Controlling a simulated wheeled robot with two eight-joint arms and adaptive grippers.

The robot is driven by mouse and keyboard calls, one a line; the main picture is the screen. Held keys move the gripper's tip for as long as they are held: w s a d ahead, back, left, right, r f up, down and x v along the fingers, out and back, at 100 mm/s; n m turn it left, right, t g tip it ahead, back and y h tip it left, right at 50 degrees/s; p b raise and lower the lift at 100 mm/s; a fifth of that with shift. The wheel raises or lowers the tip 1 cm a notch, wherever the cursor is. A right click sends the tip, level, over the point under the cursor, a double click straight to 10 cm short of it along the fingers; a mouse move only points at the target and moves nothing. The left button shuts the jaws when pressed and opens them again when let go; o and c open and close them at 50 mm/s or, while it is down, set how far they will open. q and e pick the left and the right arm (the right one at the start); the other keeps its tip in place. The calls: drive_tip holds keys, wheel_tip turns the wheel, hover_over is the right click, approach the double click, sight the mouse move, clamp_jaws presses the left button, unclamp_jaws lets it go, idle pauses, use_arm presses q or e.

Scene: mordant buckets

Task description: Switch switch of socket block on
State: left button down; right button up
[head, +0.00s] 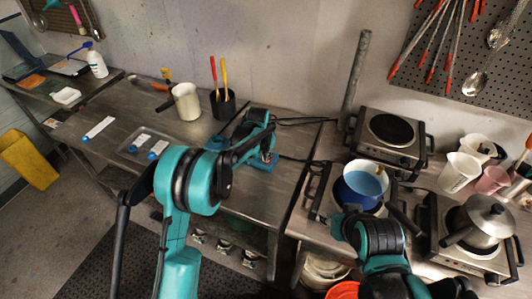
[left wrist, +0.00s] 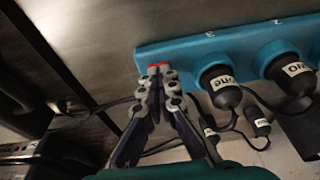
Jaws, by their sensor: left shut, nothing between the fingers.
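The blue socket block (left wrist: 215,55) runs across the upper part of the left wrist view, with dark plugs in its numbered sockets. Its red switch (left wrist: 158,66) sits at the block's left end. My left gripper (left wrist: 160,75) is shut and empty, with its fingertips at the switch and partly covering it. I cannot tell whether they touch it or which way the switch is set. In the head view the socket block (head: 265,164) lies on the steel bench, mostly hidden under my left gripper (head: 267,152).
A dark pot (head: 210,106) with two coloured handles and a pale jug (head: 186,101) stand left of the block. A blue-filled pot (head: 362,184) sits on the right bench near my right arm. Cables (head: 300,121) run behind the block.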

idle(0.3)
use_arm(q)
drive_tip(key=shift+s+a+f+b, duration=0.1)
drive_tip(key=shift+s+f+b, duration=0.1)
drive_tip(key=shift+f+b, duration=0.4)
drive_tip(key=shift+r, duration=0.1)
drive_tip(key=shift+w, duration=0.1)
drive_tip(key=shift+w+d+r+p, duration=0.3)
drive_tip(key=shift+w+r+p, duration=0.1)
drive_tip(key=shift+w, duration=0.2)
